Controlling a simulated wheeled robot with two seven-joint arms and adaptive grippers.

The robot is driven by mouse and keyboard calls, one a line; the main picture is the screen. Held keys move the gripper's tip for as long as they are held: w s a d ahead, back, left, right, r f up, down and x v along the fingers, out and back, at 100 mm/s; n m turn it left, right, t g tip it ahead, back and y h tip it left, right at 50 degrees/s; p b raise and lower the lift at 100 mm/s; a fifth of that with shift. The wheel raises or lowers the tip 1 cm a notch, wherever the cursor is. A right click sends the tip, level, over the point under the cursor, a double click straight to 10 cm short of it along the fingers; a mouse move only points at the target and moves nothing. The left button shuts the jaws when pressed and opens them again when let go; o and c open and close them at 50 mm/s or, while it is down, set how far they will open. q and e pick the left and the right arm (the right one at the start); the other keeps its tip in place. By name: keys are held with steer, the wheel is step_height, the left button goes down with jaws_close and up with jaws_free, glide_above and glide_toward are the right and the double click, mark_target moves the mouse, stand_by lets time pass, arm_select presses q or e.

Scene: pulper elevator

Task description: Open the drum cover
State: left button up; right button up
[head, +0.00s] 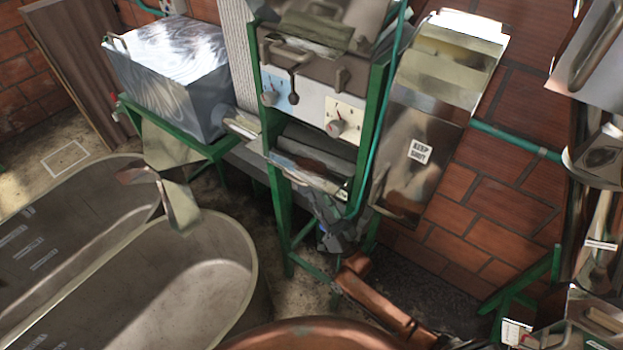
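No part in the head view is labelled as the drum cover, so I cannot tell for certain which one it is. A tall shiny metal panel (405,165) with a "KEEP SHUT" label hangs at the right side of a green-framed machine (283,215). The machine has a metal upper housing (310,68) with dark handles and levers, and dials below. My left gripper is not visible.
A shiny metal box (170,75) stands on a green stand at the left. Large grey tubs (205,290) fill the lower left. A brick wall (500,195) with a green pipe (515,140) is behind. Metal equipment (597,155) crowds the right edge.

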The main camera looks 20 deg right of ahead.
mark_target(297, 166)
steer(key=x, duration=0.3)
steer(key=shift+w+p, duration=0.1)
steer(key=shift+p, duration=0.3)
steer(key=shift+w+a+r, duration=0.25)
steer(key=shift+w+r, duration=0.1)
steer(key=shift+c, duration=0.3)
jaws_close()
